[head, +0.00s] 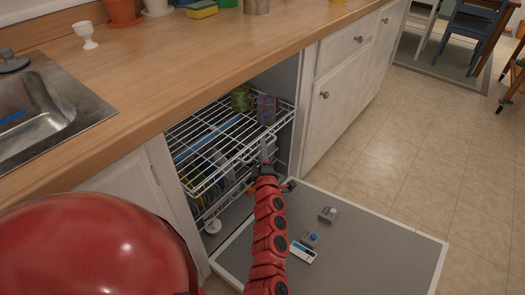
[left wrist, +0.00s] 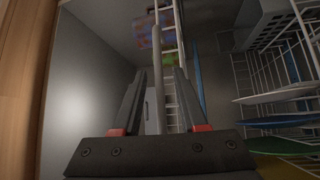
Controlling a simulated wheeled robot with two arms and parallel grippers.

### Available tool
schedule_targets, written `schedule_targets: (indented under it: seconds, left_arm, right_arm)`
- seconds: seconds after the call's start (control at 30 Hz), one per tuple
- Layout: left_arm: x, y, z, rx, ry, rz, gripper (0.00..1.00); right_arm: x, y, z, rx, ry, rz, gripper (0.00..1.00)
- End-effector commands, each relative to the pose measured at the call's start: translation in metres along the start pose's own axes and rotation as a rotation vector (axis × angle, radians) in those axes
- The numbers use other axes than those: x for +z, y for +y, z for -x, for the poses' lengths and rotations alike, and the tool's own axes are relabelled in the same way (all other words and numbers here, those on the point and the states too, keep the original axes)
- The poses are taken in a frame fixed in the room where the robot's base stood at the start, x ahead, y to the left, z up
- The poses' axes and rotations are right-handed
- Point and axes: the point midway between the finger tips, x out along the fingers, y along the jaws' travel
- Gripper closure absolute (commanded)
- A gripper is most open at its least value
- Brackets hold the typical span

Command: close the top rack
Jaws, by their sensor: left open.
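The top rack (head: 228,139) is a white wire rack, pulled partly out of the open dishwasher under the counter. A green patterned cup (head: 241,98) and a purple patterned cup (head: 266,109) stand at its far right end. My left gripper (head: 265,158) is at the front right of the rack, jaws open. In the left wrist view, the open fingers (left wrist: 159,72) lie either side of a pale rack rail (left wrist: 157,45), apart from it as far as I can tell. My right gripper is not in view.
The lower rack with plates (left wrist: 280,92) shows below. The dishwasher door (head: 350,240) lies folded down, with small detergent items on it. The wooden counter (head: 190,60) overhangs above, and white cabinets (head: 345,90) stand to the right.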

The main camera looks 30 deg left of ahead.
Motion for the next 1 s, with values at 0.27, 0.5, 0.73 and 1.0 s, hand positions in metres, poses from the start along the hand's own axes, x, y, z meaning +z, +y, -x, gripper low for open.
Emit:
schedule_targets:
  seconds: [0.27,0.5,0.73,1.0]
  left_arm:
    - [0.0001,0.0000,-0.0002,0.000,0.000,0.000,0.67]
    - [0.0002,-0.0001,0.0000,0.000,0.000,0.000,1.00]
    - [0.0003,-0.0003,0.0002,-0.001,-0.001,0.000,1.00]
    - [0.0004,-0.0005,0.0003,-0.001,-0.001,0.000,1.00]
  right_arm:
    - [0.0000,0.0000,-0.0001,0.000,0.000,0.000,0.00]
    - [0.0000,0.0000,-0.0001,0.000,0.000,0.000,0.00]
    - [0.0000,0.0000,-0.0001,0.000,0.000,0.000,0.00]
    - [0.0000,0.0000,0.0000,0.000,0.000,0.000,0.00]
